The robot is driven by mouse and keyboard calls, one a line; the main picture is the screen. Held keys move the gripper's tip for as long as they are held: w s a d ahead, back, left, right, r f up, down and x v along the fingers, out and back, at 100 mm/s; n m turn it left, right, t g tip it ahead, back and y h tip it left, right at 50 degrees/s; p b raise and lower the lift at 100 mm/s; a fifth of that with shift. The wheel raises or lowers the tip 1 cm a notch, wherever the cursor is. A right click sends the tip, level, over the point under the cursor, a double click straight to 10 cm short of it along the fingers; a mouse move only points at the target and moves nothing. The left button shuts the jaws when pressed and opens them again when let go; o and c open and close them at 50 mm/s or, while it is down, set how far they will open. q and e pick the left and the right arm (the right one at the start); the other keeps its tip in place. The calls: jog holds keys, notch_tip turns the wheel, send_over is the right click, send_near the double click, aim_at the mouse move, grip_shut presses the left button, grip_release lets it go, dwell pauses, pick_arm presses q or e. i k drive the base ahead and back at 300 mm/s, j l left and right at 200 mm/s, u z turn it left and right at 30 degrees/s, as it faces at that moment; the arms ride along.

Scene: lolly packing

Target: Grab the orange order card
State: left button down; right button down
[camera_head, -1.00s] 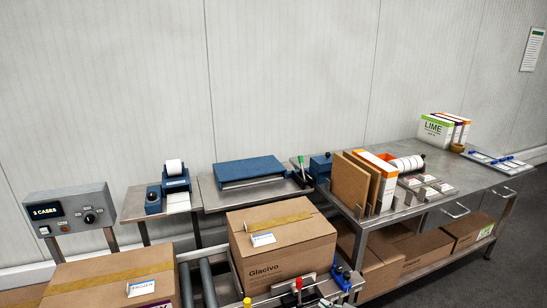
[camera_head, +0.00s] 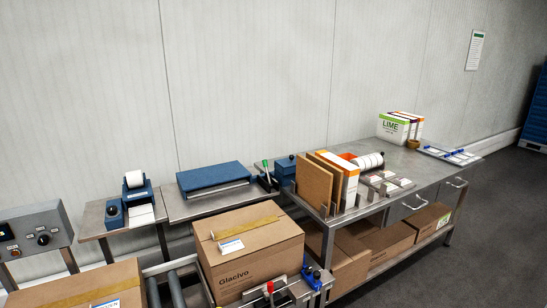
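I cannot clearly pick out an orange order card. White cartons with orange edges (camera_head: 349,180) stand upright beside brown cardboard sheets (camera_head: 318,185) in a rack on the steel bench. Small pale cards or labels (camera_head: 388,184) lie in a metal holder just right of them, too small to read. An orange-red item (camera_head: 349,156) shows partly behind the cartons, beside white rolls (camera_head: 369,161). Neither of my grippers is in view.
The steel bench (camera_head: 425,165) has lime-labelled cartons (camera_head: 393,127) and a blue-and-white tray (camera_head: 452,154) at its far end. A Glacivo case (camera_head: 250,252) sits on the conveyor in front. Open floor (camera_head: 505,235) lies right; a blue stack (camera_head: 537,112) stands at the edge.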

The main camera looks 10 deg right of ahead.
aim_at(426, 148)
jog(key=z, duration=1.35)
jog(key=i+l+z, duration=0.4)
jog(key=i, duration=0.3)
jog(key=i+z, duration=0.35)
jog(key=i, duration=1.85)
jog(key=i+l, duration=0.15)
jog(key=i, duration=1.35)
jog(key=i+l+u, duration=0.1)
jog(key=i+u, duration=0.35)
jog(key=i+l+u, duration=0.7)
jog(key=u, duration=0.2)
jog(key=i+l+u, duration=0.45)
